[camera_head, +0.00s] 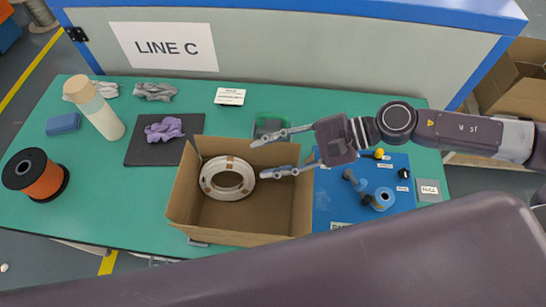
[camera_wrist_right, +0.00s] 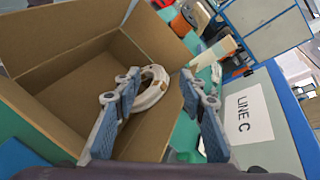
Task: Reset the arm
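My right gripper (camera_head: 279,156) is open and empty above the right back part of an open cardboard box (camera_head: 265,214). Its two fingers also show apart in the right wrist view (camera_wrist_right: 160,112). A white cable coil (camera_head: 206,184) with brown bands lies in the left part of the box, apart from the fingers. The coil also shows in the wrist view (camera_wrist_right: 158,91), beyond the fingertips. My right arm reaches in from the right side of the head view. My left gripper is in neither view.
A LINE C sign (camera_head: 163,46) is on the back panel.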

